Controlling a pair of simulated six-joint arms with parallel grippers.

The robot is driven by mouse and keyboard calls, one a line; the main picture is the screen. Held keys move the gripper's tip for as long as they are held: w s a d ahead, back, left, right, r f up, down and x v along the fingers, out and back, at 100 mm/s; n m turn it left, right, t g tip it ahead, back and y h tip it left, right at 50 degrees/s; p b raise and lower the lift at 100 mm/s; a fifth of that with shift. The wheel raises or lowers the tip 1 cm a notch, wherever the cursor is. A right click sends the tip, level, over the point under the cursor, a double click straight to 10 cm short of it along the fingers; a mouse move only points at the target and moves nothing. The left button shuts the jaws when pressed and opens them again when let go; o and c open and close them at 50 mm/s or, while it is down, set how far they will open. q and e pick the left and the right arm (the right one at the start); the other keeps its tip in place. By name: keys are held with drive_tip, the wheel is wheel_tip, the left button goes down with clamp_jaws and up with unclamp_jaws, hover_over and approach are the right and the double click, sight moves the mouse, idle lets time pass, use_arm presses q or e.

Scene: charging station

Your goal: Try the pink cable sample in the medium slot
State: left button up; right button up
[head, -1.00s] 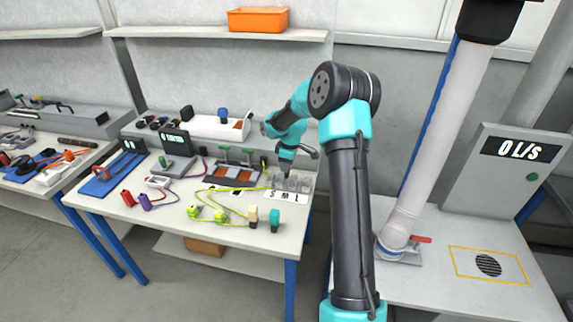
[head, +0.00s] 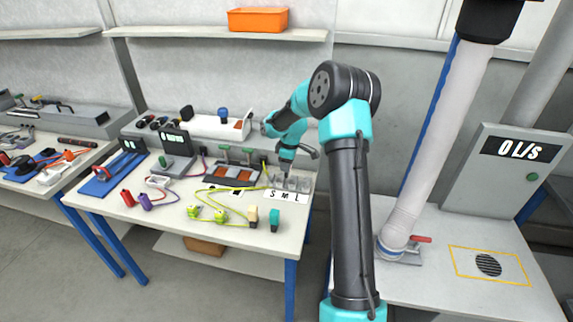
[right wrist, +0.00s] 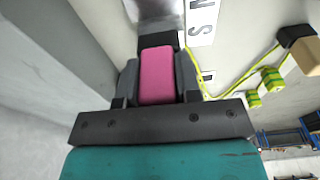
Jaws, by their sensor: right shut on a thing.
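The pink cable sample (right wrist: 157,75) sits between the two grey fingers of my right gripper (right wrist: 157,85), which is shut on it. In the head view my right gripper (head: 285,170) points down at the clear slot blocks (head: 292,183) behind the S, M, L label (head: 286,196). The sample is too small or hidden to make out there. In the right wrist view a dark piece and a grey metallic part (right wrist: 155,14) lie just beyond the sample's far end, beside the label strip (right wrist: 202,20). I cannot tell whether the sample is inside a slot. My left gripper is not in view.
Yellow-green cables with plugs (head: 220,214) lie left of the label. A beige connector (head: 253,216) and a teal one (head: 275,220) stand near the front edge.

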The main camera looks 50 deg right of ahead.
drive_tip(key=shift+f, duration=2.25)
drive_tip(key=o, duration=1.1)
drive_tip(key=shift+c, duration=0.2)
wheel_tip(320, 180, up, 17)
drive_tip(key=s+d, duration=0.1)
drive_tip(key=s, duration=0.1)
drive_tip(key=shift+r, duration=0.15)
